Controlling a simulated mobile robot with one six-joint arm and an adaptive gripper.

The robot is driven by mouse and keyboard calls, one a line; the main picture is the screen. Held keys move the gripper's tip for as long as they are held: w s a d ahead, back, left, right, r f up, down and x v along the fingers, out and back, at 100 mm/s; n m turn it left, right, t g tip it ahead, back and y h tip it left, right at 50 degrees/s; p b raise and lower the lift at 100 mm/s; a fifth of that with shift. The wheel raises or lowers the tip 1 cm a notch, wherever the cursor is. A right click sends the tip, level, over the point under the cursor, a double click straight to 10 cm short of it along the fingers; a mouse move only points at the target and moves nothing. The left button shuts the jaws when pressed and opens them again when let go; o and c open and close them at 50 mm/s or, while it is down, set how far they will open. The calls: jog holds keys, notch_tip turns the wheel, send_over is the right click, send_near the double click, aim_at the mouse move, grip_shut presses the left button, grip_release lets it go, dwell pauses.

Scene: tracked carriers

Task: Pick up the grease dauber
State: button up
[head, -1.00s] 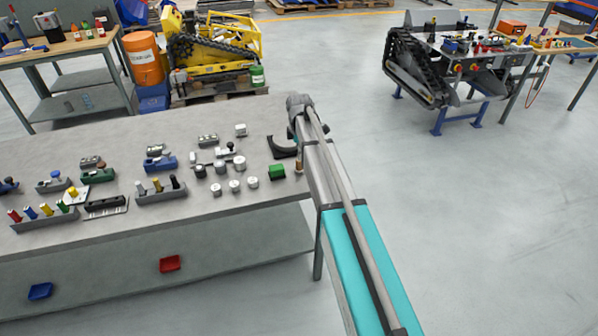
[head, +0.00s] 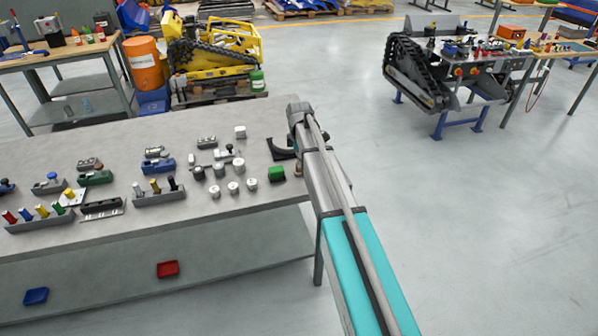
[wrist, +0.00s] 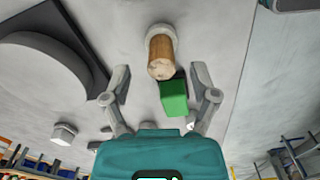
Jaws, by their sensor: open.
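The grease dauber, seemingly the piece with a round wooden handle and pale grey end (wrist: 161,54), shows at top centre in the wrist view. In the head view only a small brown bit of it (head: 298,169) shows beside my arm, at the table's right end. My gripper (wrist: 159,72) is open, with one finger on each side of the wooden handle in the picture. I see no finger touching it, and I cannot tell the height gap.
A green block (wrist: 173,97) lies close to the handle, near the right finger; it also shows in the head view (head: 276,173). A dark curved piece (head: 280,150) lies behind. Several pale cylinders (head: 233,187) stand to the left.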

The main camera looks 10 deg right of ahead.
jog(key=shift+f+b, duration=1.6)
jog(key=shift+f, duration=0.3)
grip_shut()
